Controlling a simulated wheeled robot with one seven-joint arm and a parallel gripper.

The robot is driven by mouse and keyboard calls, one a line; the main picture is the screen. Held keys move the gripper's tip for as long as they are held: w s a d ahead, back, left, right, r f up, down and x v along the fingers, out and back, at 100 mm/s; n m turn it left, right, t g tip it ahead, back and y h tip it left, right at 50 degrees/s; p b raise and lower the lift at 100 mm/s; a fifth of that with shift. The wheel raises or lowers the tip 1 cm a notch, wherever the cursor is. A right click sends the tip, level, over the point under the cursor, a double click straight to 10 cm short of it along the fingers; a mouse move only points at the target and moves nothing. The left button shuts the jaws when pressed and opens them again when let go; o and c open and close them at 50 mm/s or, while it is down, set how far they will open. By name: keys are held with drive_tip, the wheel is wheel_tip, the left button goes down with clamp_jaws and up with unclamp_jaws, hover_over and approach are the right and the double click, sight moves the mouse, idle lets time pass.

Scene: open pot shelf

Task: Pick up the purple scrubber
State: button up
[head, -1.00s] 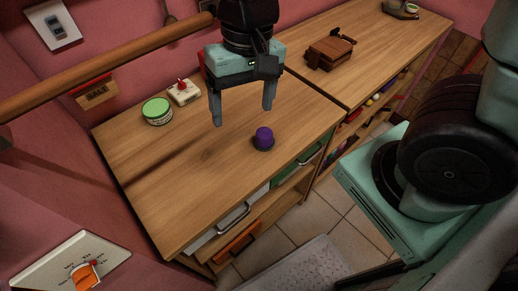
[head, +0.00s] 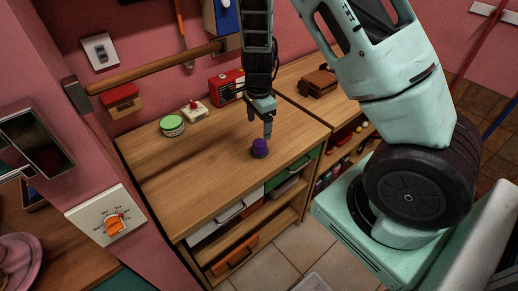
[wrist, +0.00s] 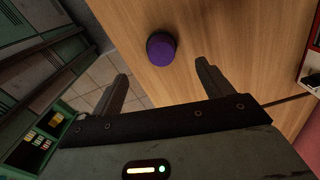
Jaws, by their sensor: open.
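The purple scrubber (head: 260,147) is a small round purple knob on a dark base. It stands upright on the wooden counter (head: 190,180) near its front right edge. My gripper (head: 259,128) is open and empty, above and just behind the scrubber in the head view. In the wrist view the scrubber (wrist: 161,48) lies beyond the two fingertips, roughly between their lines. My gripper's fingers (wrist: 162,72) do not touch it.
A green-lidded tub (head: 172,126), a cream box with a red top (head: 195,111) and a red radio (head: 227,87) stand along the back. A wooden rail (head: 165,66) crosses the wall above. A brown wooden box (head: 318,81) sits on the far counter. The counter's front left is clear.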

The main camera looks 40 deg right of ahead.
sight(260, 143)
wheel_tip(260, 143, down, 5)
drive_tip(key=shift+r, duration=0.1)
drive_tip(key=shift+d+f+p, duration=0.15)
drive_tip(key=shift+f+p, duration=0.2)
drive_tip(key=shift+f, duration=1)
drive_tip(key=shift+d+f+p, duration=0.1)
drive_tip(key=shift+f+p, duration=0.25)
drive_tip(key=shift+f, duration=0.95)
drive_tip(key=c, duration=1.2)
drive_tip(key=shift+o, duration=0.2)
drive_tip(key=shift+w+r, duration=0.1)
drive_tip(key=shift+r, duration=0.05)
wheel_tip(260, 143, up, 10)
drive_tip(key=shift+f+b, duration=0.1)
drive_tip(key=shift+b, duration=0.3)
